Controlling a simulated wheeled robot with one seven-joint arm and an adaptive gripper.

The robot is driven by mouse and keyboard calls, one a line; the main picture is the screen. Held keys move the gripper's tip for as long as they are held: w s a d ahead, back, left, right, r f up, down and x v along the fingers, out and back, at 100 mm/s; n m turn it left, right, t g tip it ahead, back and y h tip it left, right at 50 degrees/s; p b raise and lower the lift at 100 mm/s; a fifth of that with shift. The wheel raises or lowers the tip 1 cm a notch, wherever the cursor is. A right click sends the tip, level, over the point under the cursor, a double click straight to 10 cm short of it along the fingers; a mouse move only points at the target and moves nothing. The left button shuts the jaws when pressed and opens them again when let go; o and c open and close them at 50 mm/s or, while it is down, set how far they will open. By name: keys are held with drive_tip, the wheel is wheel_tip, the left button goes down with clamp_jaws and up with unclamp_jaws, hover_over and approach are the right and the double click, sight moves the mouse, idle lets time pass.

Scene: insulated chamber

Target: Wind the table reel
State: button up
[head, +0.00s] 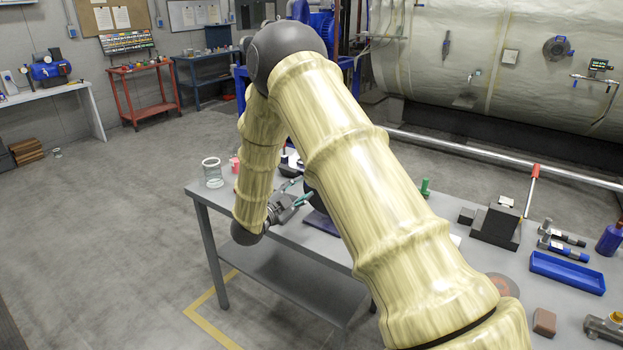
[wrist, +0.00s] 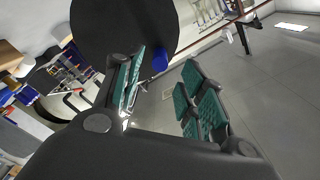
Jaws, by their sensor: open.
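The table reel shows in the wrist view as a large dark round disc (wrist: 110,28) at the top left. A small blue knob (wrist: 159,61) on a thin metal stem sits by its lower right edge, seen between my gripper's teal-padded fingers (wrist: 163,88). The fingers are apart with nothing held; I cannot tell if either touches the knob. In the head view my gripper (head: 297,193) is at the table's left part, beside a dark part of the reel (head: 311,186) and its dark blue base (head: 321,223). My arm hides most of the reel.
The grey table (head: 208,196) carries a glass jar (head: 212,172) at its back left corner. To the right are a green peg (head: 425,187), a black block (head: 496,227), a blue tray (head: 567,272) and a brown block (head: 544,321).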

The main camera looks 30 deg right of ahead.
drive_tip(key=shift+p+x, duration=1.15)
drive_tip(key=shift+x, duration=2.4)
drive_tip(key=shift+c, duration=0.5)
clamp_jaws()
